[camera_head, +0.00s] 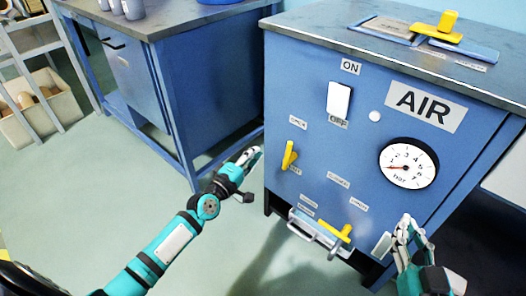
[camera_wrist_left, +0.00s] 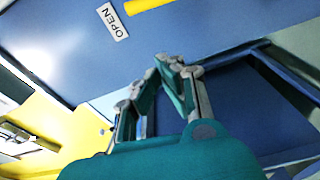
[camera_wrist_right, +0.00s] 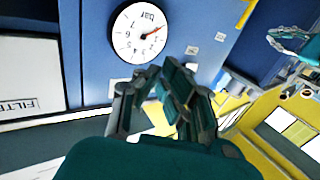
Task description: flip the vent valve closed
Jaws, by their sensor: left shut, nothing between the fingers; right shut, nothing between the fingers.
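The blue AIR cabinet (camera_head: 320,130) carries a yellow lever (camera_head: 289,155) on the left of its front and another yellow lever (camera_head: 336,232) at its bottom edge. Their small labels are too blurred to tell which is the vent valve. In the left wrist view an OPEN label (camera_wrist_left: 112,22) sits beside a yellow bar (camera_wrist_left: 146,4), cut by the frame edge. My left gripper (camera_head: 250,156), also in the left wrist view (camera_wrist_left: 165,68), is shut and empty, left of the left lever and apart from it. My right gripper (camera_head: 409,226) is shut and empty below the gauge.
A white rocker switch (camera_head: 339,100) and a round gauge (camera_head: 408,163) are on the cabinet front. A metal handle (camera_head: 316,232) juts out at its bottom. A blue workbench (camera_head: 215,70) stands at the back left.

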